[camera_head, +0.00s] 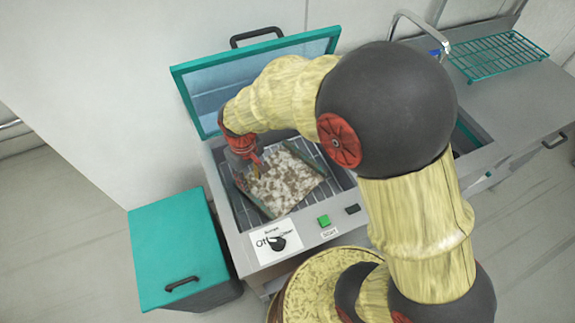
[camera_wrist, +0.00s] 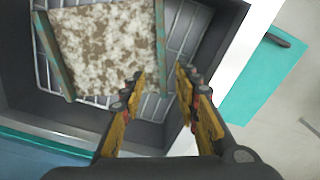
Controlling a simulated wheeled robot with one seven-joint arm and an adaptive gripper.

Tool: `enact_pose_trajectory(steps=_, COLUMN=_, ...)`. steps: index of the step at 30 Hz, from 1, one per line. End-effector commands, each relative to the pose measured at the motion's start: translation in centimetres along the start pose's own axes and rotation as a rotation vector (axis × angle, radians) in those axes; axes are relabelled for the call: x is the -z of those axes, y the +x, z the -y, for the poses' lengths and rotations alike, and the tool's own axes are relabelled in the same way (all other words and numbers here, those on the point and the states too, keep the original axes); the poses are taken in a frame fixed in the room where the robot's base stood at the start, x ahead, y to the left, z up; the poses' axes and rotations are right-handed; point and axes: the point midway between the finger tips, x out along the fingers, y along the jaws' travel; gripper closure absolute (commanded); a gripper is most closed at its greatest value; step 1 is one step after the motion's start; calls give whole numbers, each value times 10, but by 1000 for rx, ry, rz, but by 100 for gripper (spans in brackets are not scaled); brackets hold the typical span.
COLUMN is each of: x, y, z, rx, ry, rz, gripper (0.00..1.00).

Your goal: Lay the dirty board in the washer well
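The dirty board (camera_head: 285,182), pale with brown blotches and dark green rails on two sides, lies on the wire rack inside the washer well (camera_head: 340,180). It also shows in the wrist view (camera_wrist: 100,45), at upper left, with bars of the well (camera_wrist: 183,25) around it. My gripper (camera_head: 257,172) is low in the well at the board's left side. In the wrist view its yellow fingers (camera_wrist: 160,78) are apart, with the board's near rail in line with the gap between them. No finger is seen pressing on the board; exact contact is unclear.
The washer's teal lid (camera_head: 205,85) stands open behind. The front panel has a dial (camera_head: 277,243), a green button (camera_head: 323,221) and a dark switch (camera_head: 352,209). A teal-lidded bin (camera_head: 170,245) stands at left. A green drying rack (camera_head: 498,55) and tap (camera_head: 420,22) are back right.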

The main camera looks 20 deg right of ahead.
Motion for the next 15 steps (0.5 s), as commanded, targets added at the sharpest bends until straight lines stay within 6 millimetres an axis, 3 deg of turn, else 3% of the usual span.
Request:
enact_pose_trajectory(steps=5, x=-20, y=-88, z=-22, rx=-17, ry=87, rz=-120, gripper=69)
enact_pose_trajectory(steps=9, x=-64, y=-162, z=-37, rx=-37, ry=183, rz=-235, gripper=69)
enact_pose_trajectory(steps=12, x=-101, y=-201, z=-43, rx=-53, ry=248, rz=-315, gripper=69)
enact_pose_trajectory(steps=15, x=-134, y=-226, z=-44, rx=-67, ry=302, rz=-381, gripper=69)
